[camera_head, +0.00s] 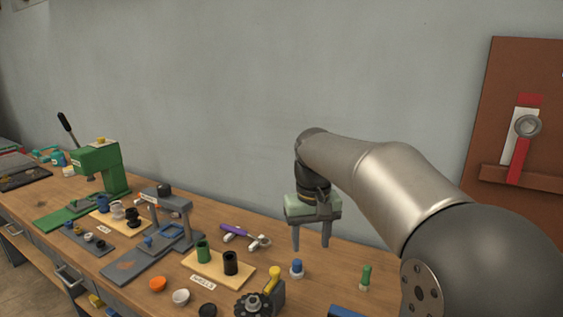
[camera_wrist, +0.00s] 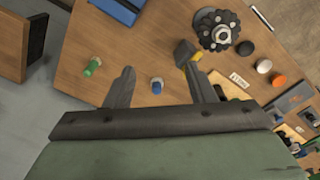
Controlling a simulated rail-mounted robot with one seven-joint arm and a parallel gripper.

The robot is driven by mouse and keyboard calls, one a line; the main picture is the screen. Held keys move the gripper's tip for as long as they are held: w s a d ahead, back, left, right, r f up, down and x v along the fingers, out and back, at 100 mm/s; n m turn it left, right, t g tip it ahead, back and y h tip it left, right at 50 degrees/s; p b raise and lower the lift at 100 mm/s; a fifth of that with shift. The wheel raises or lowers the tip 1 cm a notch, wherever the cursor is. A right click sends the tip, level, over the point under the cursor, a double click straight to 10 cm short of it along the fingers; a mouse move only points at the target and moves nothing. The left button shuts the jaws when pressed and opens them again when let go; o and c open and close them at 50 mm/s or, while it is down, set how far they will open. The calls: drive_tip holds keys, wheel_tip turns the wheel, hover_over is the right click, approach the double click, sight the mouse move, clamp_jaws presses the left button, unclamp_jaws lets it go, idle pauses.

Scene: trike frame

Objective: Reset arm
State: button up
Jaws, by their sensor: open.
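My gripper (camera_head: 311,235) hangs from my arm above the wooden workbench, fingers pointing down and spread apart, with nothing between them. In the wrist view my gripper (camera_wrist: 163,80) shows two separate fingers over the bench top. A blue-capped piece (camera_head: 297,269) stands on the bench below the fingers; it also shows between them in the wrist view (camera_wrist: 157,86). A green-topped piece (camera_head: 366,277) stands to its right; in the wrist view it is left of the fingers (camera_wrist: 93,66).
A board with a green and a black cylinder (camera_head: 230,262) stands left of my gripper, beside a dark toothed fixture (camera_head: 254,303). A purple tool (camera_head: 240,232) lies behind. A green press (camera_head: 101,166) stands farther left. A brown panel (camera_head: 500,120) hangs on the wall at right.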

drive_tip(key=s+d+f, duration=0.3)
drive_tip(key=s+f, duration=0.1)
drive_tip(key=s, duration=0.4)
drive_tip(key=s+d+f+m, duration=0.1)
drive_tip(key=s+d+f, duration=0.2)
drive_tip(key=s, duration=0.6)
drive_tip(key=s+d+f+m, duration=0.1)
drive_tip(key=s+d+f, duration=0.1)
drive_tip(key=s+f, duration=0.4)
drive_tip(key=s, duration=0.2)
drive_tip(key=shift+s+d, duration=0.35)
drive_tip(key=shift+d, duration=0.05)
drive_tip(key=shift+f, duration=0.1)
